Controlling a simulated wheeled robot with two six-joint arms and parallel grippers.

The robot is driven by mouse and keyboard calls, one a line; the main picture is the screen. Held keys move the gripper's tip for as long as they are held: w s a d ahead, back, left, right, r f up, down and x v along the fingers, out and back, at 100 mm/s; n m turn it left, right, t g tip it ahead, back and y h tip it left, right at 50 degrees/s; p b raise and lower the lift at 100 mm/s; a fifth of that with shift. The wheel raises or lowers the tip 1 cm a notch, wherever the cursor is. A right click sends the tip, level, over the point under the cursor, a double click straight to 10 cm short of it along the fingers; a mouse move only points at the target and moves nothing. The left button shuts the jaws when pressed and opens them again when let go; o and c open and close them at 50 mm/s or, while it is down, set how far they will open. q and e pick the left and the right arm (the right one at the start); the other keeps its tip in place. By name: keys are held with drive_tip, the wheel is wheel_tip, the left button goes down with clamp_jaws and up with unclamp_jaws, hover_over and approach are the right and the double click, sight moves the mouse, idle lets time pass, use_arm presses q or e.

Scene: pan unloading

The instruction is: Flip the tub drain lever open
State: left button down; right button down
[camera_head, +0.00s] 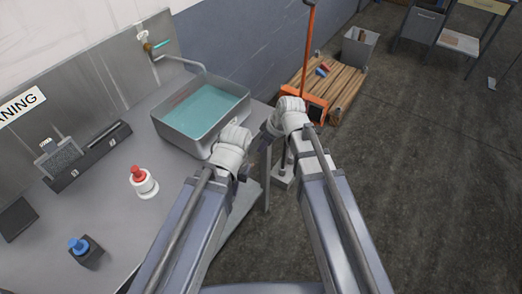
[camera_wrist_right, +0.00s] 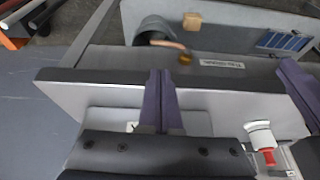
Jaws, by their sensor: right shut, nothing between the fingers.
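The grey tub (camera_head: 205,136) with teal water stands on the counter in the head view. The right wrist view shows a grey wall with a curved grey pipe, an orange-brown rod that looks like a lever (camera_wrist_right: 168,44), and a brass knob (camera_wrist_right: 185,59) beside a small white label (camera_wrist_right: 221,64) too blurred to read. My right gripper (camera_wrist_right: 160,82) is shut and empty, its purple fingers together below the rod in that picture, apart from it. In the head view the lever is hidden. My left arm shows there, but its fingers are hidden.
A red-topped button (camera_head: 141,180) and a blue-topped button (camera_head: 80,246) stand on the counter (camera_head: 120,215). A tap (camera_head: 180,60) reaches over the tub. A wooden pallet (camera_head: 345,88) lies on the floor beyond my arms.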

drive_tip(key=b+x, duration=1.1)
drive_tip(key=x, duration=0.1)
drive_tip(key=shift+s+f, duration=0.2)
drive_tip(key=shift+f, duration=0.3)
